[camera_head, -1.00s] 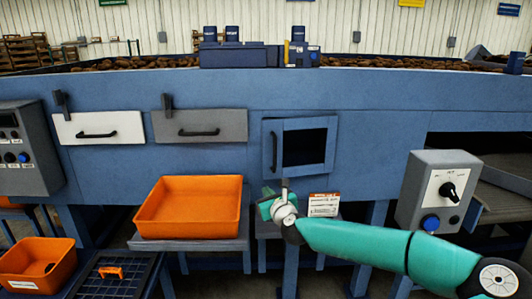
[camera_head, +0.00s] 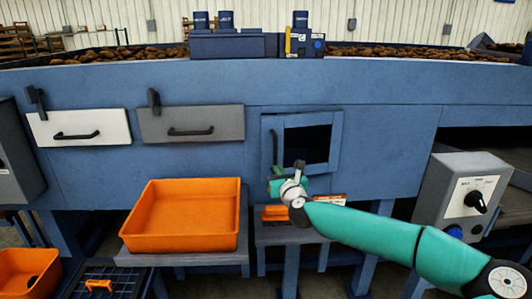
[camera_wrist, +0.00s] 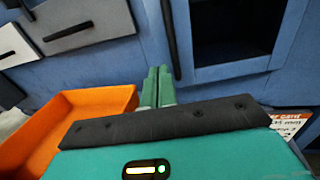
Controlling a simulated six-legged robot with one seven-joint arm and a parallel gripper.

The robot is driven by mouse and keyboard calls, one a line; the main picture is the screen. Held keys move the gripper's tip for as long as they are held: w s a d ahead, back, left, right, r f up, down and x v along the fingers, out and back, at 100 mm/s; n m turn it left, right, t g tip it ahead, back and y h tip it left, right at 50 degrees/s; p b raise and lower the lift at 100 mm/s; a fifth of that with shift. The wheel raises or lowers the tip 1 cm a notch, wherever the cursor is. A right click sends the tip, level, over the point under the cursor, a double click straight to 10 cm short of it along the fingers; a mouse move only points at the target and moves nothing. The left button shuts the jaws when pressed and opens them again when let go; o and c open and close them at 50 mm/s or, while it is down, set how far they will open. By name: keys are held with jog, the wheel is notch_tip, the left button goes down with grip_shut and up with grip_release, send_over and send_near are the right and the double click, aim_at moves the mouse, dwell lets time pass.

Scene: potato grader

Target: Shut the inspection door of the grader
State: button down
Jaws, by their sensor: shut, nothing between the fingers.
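The grader's inspection door is a blue panel (camera_head: 268,139) with an upright black handle (camera_head: 275,147), at the left of a dark opening (camera_head: 307,145) in a blue frame. The opening is uncovered. The handle also shows in the wrist view (camera_wrist: 170,38). My gripper (camera_head: 276,171) is just below the handle in the head view. In the wrist view its green fingers (camera_wrist: 158,74) are together and empty, beside the handle's lower end on its left. I cannot tell whether they touch the handle or panel.
A white drawer (camera_head: 80,122) and a grey drawer (camera_head: 190,117) are to the left. An orange bin (camera_head: 185,242) stands on a stand below left. A grey control box (camera_head: 445,190) with a black knob is to the right. A printed card (camera_wrist: 286,122) is below the opening.

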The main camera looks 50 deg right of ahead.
aim_at(262, 144)
jog(key=x, duration=1.3)
jog(key=shift+w+a, duration=0.1)
jog(key=shift+w, duration=0.1)
jog(key=shift+w, duration=0.15)
jog(key=w+d+m+g+h, duration=0.1)
jog(key=w+d, duration=0.1)
jog(key=w+d+m+g+h, duration=0.1)
jog(key=w+d, duration=0.1)
jog(key=w, duration=0.1)
jog(key=shift+h, duration=0.3)
jog(key=shift+r+m+g+h, duration=0.3)
jog(key=shift+g, duration=0.1)
jog(key=shift+w+a, duration=0.1)
jog(key=shift+w, duration=0.1)
jog(key=shift+a, duration=0.1)
